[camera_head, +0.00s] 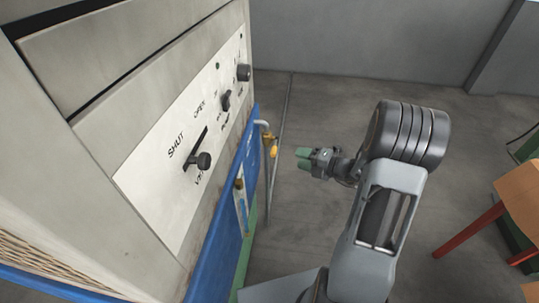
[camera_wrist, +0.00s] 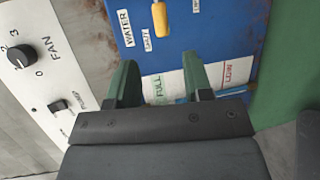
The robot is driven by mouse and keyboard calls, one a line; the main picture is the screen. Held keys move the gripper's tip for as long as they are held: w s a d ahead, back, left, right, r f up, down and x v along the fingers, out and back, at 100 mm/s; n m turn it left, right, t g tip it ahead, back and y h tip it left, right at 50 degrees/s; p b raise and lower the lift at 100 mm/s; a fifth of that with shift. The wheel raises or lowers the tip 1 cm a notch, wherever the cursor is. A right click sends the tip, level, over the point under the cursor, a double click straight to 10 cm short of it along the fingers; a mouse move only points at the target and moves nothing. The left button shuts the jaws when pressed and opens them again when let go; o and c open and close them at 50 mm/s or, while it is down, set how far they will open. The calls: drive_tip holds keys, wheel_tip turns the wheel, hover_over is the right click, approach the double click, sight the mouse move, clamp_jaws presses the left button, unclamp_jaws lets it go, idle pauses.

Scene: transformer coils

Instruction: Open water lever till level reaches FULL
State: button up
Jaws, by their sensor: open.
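The water lever, a yellow handle (camera_wrist: 160,19) on a blue panel (camera_wrist: 205,30), is at the top of the wrist view beside the WATER and SHUT labels. In the head view the yellow lever (camera_head: 271,146) sticks out at the panel's far end. The level gauge's white plate (camera_wrist: 162,88) reads FULL on the left and LOW on the right. A bit of blue tube shows under it; the level itself is hidden behind my gripper. My gripper (camera_wrist: 160,66) is open and empty, its green fingers apart, short of the lever. In the head view it (camera_head: 304,154) is right of the lever.
A grey cabinet has a white control plate with a SHUT/OPEN lever (camera_head: 201,161) and further knobs. A FAN knob (camera_wrist: 21,56) is at left in the wrist view. An orange-brown table (camera_head: 518,190) stands at right. The floor (camera_head: 330,100) behind my gripper is clear.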

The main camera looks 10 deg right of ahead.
sight(274, 146)
drive_tip(key=b+x, duration=0.2)
drive_tip(key=x, duration=1.1)
drive_tip(key=shift+w, duration=0.25)
clamp_jaws()
